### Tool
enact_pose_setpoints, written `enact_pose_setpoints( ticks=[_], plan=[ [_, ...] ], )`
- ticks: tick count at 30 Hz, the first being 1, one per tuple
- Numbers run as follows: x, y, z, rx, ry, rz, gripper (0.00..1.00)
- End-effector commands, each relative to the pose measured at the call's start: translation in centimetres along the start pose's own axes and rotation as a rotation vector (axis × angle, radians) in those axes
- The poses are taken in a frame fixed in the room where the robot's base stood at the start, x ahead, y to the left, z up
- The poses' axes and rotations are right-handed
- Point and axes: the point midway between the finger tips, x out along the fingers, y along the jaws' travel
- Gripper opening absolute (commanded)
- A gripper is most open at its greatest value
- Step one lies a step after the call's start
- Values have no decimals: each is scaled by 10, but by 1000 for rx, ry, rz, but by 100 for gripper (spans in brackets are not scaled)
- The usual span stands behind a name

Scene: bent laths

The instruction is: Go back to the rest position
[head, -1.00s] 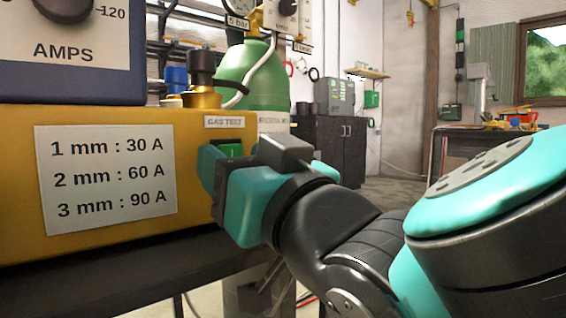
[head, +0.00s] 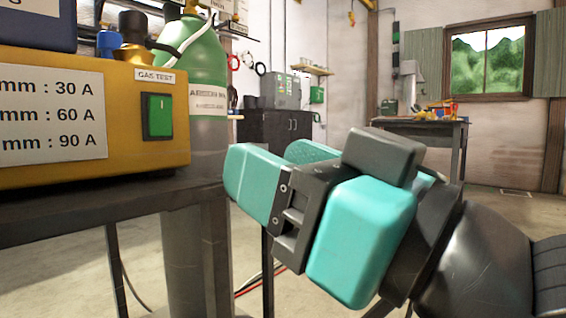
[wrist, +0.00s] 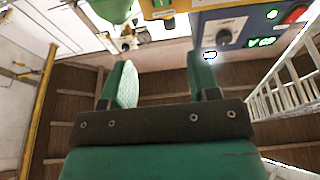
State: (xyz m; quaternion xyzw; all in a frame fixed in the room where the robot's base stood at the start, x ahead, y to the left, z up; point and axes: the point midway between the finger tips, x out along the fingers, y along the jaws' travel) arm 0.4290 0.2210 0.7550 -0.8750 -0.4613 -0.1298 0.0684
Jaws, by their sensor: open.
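My gripper (head: 268,160) is in the middle of the head view, teal with dark joints. It is to the right of the yellow box (head: 130,120) and apart from it. In the wrist view my gripper (wrist: 162,78) shows two green fingers spread apart with nothing between them. The green GAS TEST switch (head: 158,116) sits on the front of the yellow box, clear of my gripper.
A green gas cylinder (head: 203,75) stands behind the yellow box, which rests on a dark bench (head: 90,208). A black cabinet (head: 270,128) and a workbench (head: 440,128) stand farther back. Floor between is open.

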Motion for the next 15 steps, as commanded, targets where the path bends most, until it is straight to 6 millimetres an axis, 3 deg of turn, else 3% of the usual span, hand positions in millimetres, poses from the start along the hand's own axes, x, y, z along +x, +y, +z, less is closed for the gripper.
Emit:
enact_pose_setpoints(
  ticks=[8,11,15],
  plan=[
    [2,1,0,2,-17,4,55],
    [5,17,2,10,-116,44,55],
    [-2,58,14,59,-428,148,55]
  ],
)
